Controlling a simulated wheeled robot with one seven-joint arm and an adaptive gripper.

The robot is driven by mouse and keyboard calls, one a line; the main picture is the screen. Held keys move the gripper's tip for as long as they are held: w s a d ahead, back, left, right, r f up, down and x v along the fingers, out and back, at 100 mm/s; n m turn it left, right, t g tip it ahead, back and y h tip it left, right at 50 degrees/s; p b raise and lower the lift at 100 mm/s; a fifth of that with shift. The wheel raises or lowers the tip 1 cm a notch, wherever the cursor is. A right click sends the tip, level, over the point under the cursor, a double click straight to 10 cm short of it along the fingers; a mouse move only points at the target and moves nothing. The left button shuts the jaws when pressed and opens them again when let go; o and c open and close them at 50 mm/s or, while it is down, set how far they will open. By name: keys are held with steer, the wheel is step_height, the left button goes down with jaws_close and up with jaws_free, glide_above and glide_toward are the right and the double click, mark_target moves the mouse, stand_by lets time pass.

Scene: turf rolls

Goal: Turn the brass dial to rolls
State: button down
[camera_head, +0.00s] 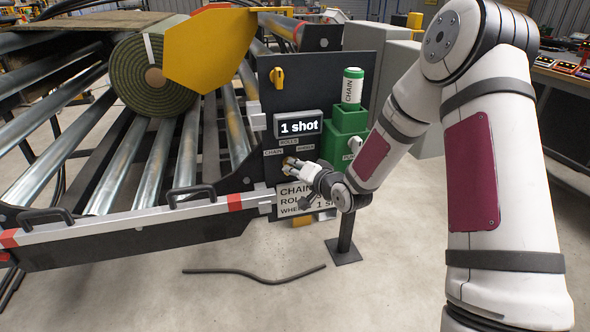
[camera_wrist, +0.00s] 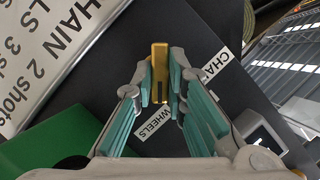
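The brass dial (camera_wrist: 159,58) shows in the wrist view as an upright bar with a dark slot on a black panel. My gripper (camera_wrist: 160,88) has its teal-padded fingers on either side of the bar, with narrow gaps that suggest it is not clamped. In the head view my gripper (camera_head: 300,166) is at the panel and mostly covers the dial. A ROLLS label (camera_head: 289,141) sits above the dial, CHAIN (camera_head: 272,153) to its left and WHEELS (camera_head: 305,148) to its right. I cannot tell which label the dial points to.
A display (camera_head: 299,126) above the dial reads "1 shot". A yellow knob (camera_head: 277,77) is higher on the panel. A green holder (camera_head: 346,125) with a CHAIN can (camera_head: 352,86) stands right. A sign (camera_head: 290,198) is below. The roller bed and turf roll (camera_head: 150,85) are left.

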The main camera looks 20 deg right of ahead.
stand_by(0.4)
steer(key=n+h+b, duration=0.1)
steer(key=n+b, duration=0.1)
steer(key=n+h+b, duration=0.1)
steer(key=n+b, duration=0.1)
steer(key=n+h+b, duration=0.1)
steer(key=n+b, duration=0.1)
steer(key=shift+a+g+h+b, duration=0.25)
steer(key=shift+g+h+b, duration=0.05)
steer(key=shift+h, duration=0.1)
steer(key=shift+r, duration=0.1)
stand_by(0.3)
steer(key=c, duration=1.6)
jaws_free()
